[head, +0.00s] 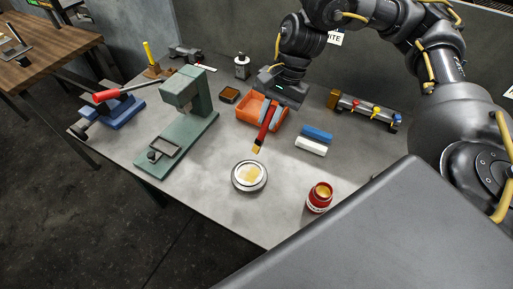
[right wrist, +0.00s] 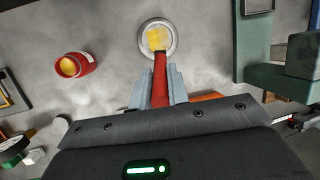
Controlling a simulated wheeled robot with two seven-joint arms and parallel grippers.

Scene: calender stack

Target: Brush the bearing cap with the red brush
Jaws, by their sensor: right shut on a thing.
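The bearing cap (head: 237,182) is a round pale disc with a silver rim and a yellow smear on top, flat on the table. It also shows in the right wrist view (right wrist: 144,48). My right gripper (head: 269,122) is shut on the red brush (head: 265,134), which points down with its yellowish bristles lowest. In the head view the bristle tip is just behind the cap, apart from it. In the right wrist view the red handle (right wrist: 159,92) runs between the fingers towards the cap. My left gripper is not in view.
An open red jar (head: 318,200) with yellow contents stands right of the cap. A green press (head: 190,120) stands left. An orange tray (head: 246,112) is behind the brush. The table around the cap is clear.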

